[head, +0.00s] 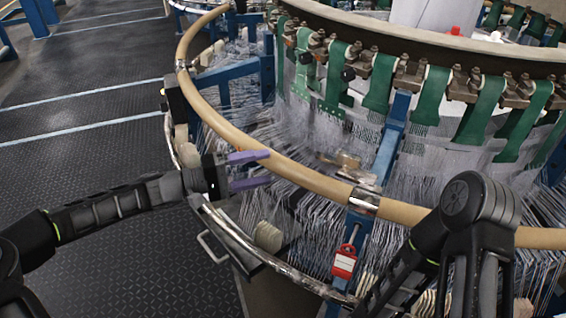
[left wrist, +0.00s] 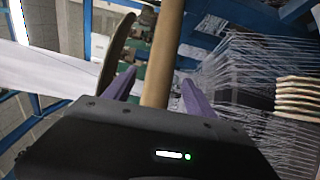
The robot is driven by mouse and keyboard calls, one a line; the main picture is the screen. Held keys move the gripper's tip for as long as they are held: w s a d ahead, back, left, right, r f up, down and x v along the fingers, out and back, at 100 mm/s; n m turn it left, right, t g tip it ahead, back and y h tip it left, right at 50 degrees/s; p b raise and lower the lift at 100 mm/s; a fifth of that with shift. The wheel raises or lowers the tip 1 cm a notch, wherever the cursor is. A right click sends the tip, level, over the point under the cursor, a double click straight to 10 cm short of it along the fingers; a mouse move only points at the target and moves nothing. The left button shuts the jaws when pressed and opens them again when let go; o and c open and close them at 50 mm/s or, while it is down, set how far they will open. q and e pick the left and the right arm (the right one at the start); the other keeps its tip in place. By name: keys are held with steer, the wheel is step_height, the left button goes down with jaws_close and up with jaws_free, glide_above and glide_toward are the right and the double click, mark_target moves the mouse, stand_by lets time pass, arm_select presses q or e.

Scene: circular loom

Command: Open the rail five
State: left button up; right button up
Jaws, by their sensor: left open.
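The rail (head: 300,175) is a tan, curved tube running around the front of the circular loom. It has a metal joint (head: 365,201) near the middle of the head view and another sleeve at the far left. My left gripper (head: 269,168) has purple fingers, spread apart, beside the rail left of that joint. In the left wrist view the rail (left wrist: 165,50) runs lengthwise between the two open fingers (left wrist: 158,80); whether they touch it cannot be told. My right arm shows at the lower right, but its gripper is out of view.
A red and white lock-like tag (head: 344,262) hangs on a blue post (head: 352,235) below the joint. Fine threads and green straps (head: 428,95) fill the loom behind the rail. Dark patterned floor (head: 90,110) is clear at left.

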mark_target(282, 164)
arm_select(q)
steer(key=x, duration=0.6)
steer(key=shift+p, duration=0.3)
steer(key=shift+c, duration=0.4)
jaws_close()
